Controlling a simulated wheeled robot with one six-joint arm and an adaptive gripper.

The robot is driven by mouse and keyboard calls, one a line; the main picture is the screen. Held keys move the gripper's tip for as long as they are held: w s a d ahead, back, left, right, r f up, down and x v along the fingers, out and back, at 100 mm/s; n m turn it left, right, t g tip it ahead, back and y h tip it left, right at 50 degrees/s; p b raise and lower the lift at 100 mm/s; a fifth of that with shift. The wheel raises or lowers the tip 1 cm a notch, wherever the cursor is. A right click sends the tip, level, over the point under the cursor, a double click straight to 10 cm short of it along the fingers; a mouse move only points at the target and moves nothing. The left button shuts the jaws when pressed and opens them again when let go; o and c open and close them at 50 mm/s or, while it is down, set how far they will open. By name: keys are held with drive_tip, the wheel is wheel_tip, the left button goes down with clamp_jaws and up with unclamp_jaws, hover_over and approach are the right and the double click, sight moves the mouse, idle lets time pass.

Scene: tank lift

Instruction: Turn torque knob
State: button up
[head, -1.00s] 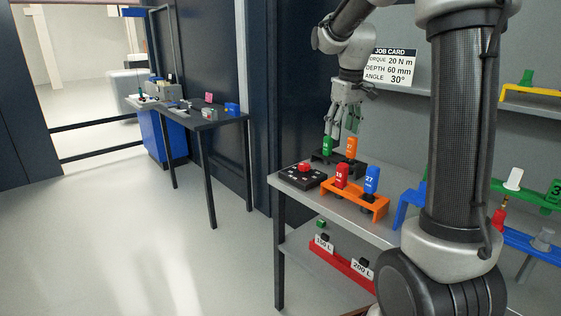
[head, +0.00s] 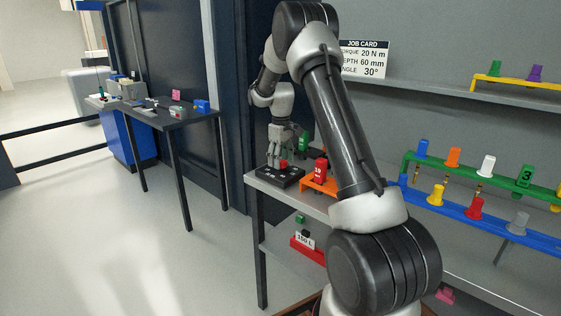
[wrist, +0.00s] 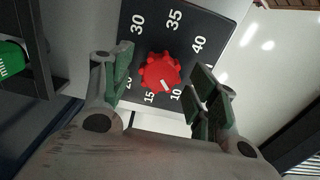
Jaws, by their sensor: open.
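The torque knob (wrist: 158,70) is red and lobed, on a black dial plate (wrist: 205,28) with white numbers. In the wrist view its white pointer line points toward the 10. My gripper (wrist: 162,86) is open, with one green-padded finger to the left of the knob and one to the right; both look apart from it. In the head view my gripper (head: 274,161) is pointed down above the dial plate (head: 288,182), close by the red knob (head: 283,163). The job card (head: 364,59) reads torque 20 N m, depth 60 mm, angle 30°.
An orange rack (head: 318,185) with a red piece (head: 320,168) stands right of the dial. A green piece (head: 303,142) is behind, also in the wrist view (wrist: 14,58). Green (head: 485,178) and blue racks (head: 470,219) are at right.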

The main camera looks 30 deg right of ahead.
drive_tip(key=shift+f, duration=0.4)
drive_tip(key=c, duration=1)
drive_tip(key=shift+m, duration=0.3)
drive_tip(key=m, duration=0.3)
drive_tip(key=shift+m, duration=2.5)
